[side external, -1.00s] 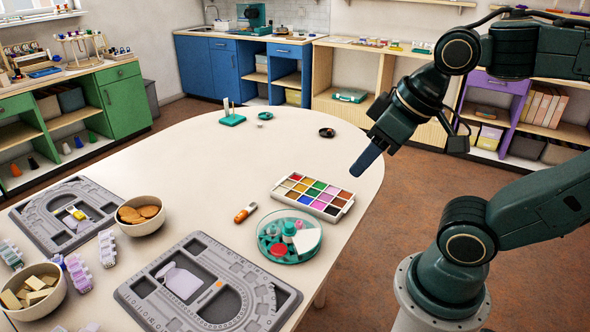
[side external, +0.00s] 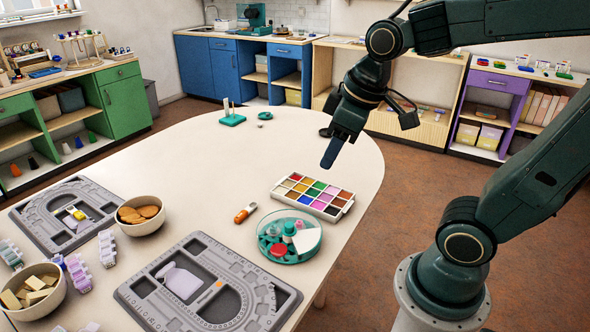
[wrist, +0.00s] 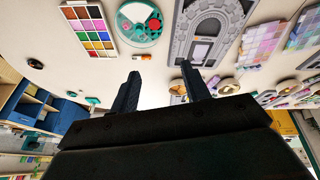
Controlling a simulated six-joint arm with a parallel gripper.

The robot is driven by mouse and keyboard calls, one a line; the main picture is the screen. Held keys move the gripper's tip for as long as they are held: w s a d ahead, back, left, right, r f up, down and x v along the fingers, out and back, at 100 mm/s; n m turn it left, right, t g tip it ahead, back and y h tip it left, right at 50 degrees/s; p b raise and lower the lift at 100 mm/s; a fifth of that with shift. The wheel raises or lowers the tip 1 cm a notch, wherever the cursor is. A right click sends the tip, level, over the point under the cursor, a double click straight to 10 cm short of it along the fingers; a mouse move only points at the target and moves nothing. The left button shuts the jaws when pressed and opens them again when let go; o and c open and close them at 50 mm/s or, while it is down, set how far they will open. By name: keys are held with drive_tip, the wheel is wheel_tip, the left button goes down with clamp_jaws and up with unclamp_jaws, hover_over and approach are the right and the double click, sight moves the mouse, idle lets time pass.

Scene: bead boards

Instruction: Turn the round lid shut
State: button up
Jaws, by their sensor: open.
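A round teal container (side external: 272,250) with a clear round lid lies on the table near its right edge. A red disc, a white piece and small teal and pink pieces show in or through it. I cannot tell exactly how the lid is turned. The container also shows at the top of the wrist view (wrist: 122,30). My gripper (side external: 330,160) is in the air behind and above the container, apart from it, with its fingers pointing down. In the wrist view, the two fingers of my gripper (wrist: 161,85) are spread with nothing between them.
A paint-like colour tray (side external: 283,197) lies just behind the container. An orange marker-like item (side external: 245,212) lies to its left. A grey bead board (side external: 140,312) is in front, with another (side external: 40,238) farther left. A bowl of biscuits (side external: 143,228) stands between. The table's back middle is mostly clear.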

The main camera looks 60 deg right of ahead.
drive_tip(key=w+d+f+n+g, duration=0.2)
drive_tip(key=w+d+f+n, duration=0.15)
drive_tip(key=w+f, duration=0.5)
drive_tip(key=n+g, duration=0.2)
drive_tip(key=n, duration=0.1)
hover_over(289, 225)
wheel_tip(289, 225, down, 10)
drive_tip(key=shift+d+r, duration=0.1)
drive_tip(key=shift+f, duration=6.85)
drive_tip(key=shift+c, duration=0.2)
clamp_jaws()
